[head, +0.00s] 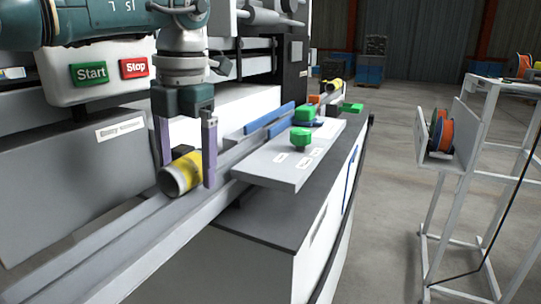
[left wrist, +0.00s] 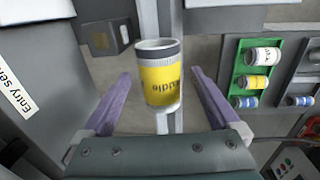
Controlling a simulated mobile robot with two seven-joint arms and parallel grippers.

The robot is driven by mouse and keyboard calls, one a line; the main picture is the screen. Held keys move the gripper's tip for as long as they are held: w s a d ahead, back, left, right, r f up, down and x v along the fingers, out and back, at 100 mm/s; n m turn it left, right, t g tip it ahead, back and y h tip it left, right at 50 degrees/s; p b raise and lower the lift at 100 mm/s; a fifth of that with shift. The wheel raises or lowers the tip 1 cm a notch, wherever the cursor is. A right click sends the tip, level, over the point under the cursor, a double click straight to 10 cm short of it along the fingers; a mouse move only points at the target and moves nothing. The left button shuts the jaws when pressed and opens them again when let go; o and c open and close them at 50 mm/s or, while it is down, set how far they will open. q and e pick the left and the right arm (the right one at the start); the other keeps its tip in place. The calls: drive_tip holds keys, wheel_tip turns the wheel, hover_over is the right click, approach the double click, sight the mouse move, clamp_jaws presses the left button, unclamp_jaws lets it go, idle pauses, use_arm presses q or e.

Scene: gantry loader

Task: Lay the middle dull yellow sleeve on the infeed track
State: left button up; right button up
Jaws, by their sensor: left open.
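A dull yellow sleeve (head: 181,174) with a dark band at one end lies on its side on the grey infeed track (head: 105,228). In the left wrist view the sleeve (left wrist: 160,82) sits between the two purple fingers, with a gap on both sides. My left gripper (head: 187,170) is open and straddles the sleeve from above, fingertips down near the track. It also shows in the left wrist view (left wrist: 160,88). My right gripper is not in view.
A panel with green Start (head: 89,73) and red Stop (head: 134,68) buttons stands behind the track. A grey plate with green knobs (head: 300,138) lies farther along. A green tray (left wrist: 239,66) holds several sleeves. A white frame with orange spools (head: 445,137) stands right.

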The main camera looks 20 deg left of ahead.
use_arm(q)
drive_tip(key=r, duration=0.3)
drive_tip(key=r+b, duration=0.1)
drive_tip(key=r, duration=0.2)
drive_tip(key=d+r+b, duration=0.1)
drive_tip(key=r, duration=0.2)
drive_tip(key=shift+r, duration=0.2)
wheel_tip(320, 180, up, 6)
drive_tip(key=p, duration=0.7)
drive_tip(key=shift+r, duration=0.25)
